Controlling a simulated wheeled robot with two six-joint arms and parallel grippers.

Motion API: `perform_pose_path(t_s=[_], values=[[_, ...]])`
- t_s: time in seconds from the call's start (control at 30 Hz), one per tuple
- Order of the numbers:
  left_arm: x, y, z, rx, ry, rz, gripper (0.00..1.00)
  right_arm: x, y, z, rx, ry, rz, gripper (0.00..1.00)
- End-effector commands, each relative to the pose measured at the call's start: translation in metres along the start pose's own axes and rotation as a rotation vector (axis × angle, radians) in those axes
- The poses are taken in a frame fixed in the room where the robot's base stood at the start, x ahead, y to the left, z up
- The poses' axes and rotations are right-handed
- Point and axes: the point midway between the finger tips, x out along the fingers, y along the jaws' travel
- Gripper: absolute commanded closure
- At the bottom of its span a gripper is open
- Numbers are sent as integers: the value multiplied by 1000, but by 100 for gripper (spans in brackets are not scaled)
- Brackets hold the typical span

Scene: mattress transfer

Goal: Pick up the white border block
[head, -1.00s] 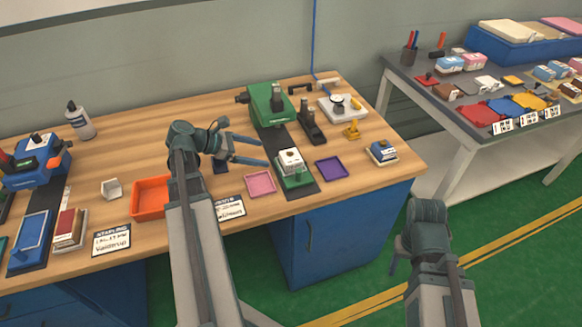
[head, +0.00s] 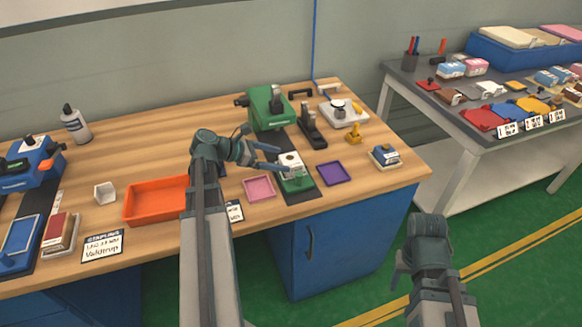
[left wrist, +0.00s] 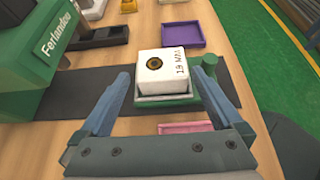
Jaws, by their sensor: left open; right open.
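The white block (head: 289,160) sits on a green base (head: 297,184) on the wooden table. In the left wrist view the white block (left wrist: 163,72) has a round dark spot with a yellow ring and black lettering. My left gripper (head: 277,161) is open and empty beside the block. In the left wrist view its fingers (left wrist: 165,92) point at the block, one towards each side, with the block ahead between them. My right gripper (head: 393,284) is low in front of the table, mostly hidden by its own arm, far from the block.
A green machine (head: 268,108) stands behind the block. A purple tray (head: 334,173) lies to its right, a pink tray (head: 259,188) to its left. An orange tray (head: 155,202) is further left. A blue-and-white block (head: 384,155) stands near the table's right end.

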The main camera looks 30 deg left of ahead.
Motion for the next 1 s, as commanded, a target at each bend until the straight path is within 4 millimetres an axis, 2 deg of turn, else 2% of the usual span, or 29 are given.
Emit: perform_pose_path(t_s=[0.17, 0.5, 0.73, 0.77, 1.0], values=[[6, -1, 0, 1, 0, -1, 0, 3, 0, 0, 0, 0, 0, 43], [50, -3, 0, 2, 0, -2, 0, 24, -2, -1, 0, 0, 0, 43], [52, -3, 3, 0, 0, 1, 0, 22, -2, -1, 0, 0, 0, 43], [52, -3, 3, 0, 0, 1, 2, 22, -2, -1, 0, 0, 0, 43], [52, -3, 2, 0, 0, 0, 45, 22, -2, -1, 0, 0, 0, 43]])
